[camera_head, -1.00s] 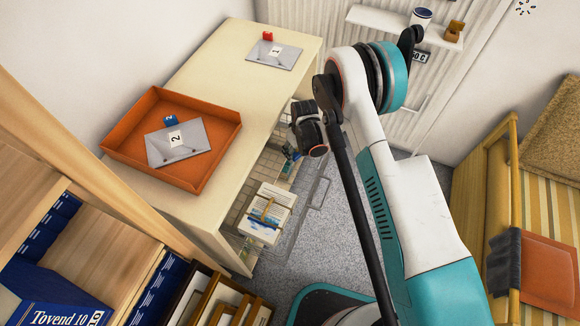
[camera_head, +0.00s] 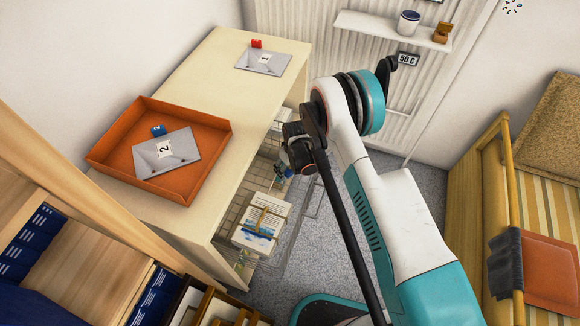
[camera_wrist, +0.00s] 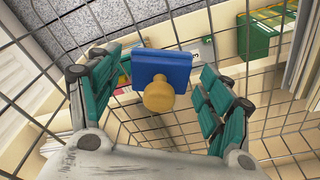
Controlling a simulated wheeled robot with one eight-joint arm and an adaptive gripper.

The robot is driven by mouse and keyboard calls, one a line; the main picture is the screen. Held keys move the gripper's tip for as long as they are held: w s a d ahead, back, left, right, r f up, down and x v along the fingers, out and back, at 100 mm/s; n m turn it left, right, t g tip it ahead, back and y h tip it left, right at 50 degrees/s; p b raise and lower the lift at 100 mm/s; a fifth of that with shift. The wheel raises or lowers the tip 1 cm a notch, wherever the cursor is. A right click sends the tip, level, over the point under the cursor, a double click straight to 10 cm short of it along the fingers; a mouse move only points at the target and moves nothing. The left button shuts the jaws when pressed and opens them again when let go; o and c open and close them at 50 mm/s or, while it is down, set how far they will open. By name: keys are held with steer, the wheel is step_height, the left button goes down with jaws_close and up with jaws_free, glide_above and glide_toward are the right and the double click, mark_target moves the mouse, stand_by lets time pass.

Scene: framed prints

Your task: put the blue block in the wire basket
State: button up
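A blue block with a yellow knob (camera_wrist: 166,66) shows in the middle of the wrist view, between and somewhat beyond my fingers. My gripper (camera_wrist: 160,72) has its teal fingers spread, with a small gap on each side of the block. Wire mesh of the basket (camera_wrist: 45,45) surrounds the fingers and block; I cannot tell whether the block rests on it. In the head view my gripper (camera_head: 284,170) hangs beside the table's right side, at the wire basket (camera_head: 228,250), its fingers mostly hidden.
Papers (camera_head: 262,220) lie by the basket. A green box (camera_wrist: 258,40) shows beyond the mesh.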

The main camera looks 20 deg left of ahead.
stand_by(0.3)
step_height(320, 180, up, 12)
steer(key=d+p, duration=0.1)
steer(key=p, duration=0.3)
steer(key=shift+s, duration=0.45)
steer(key=shift+d+r, duration=0.1)
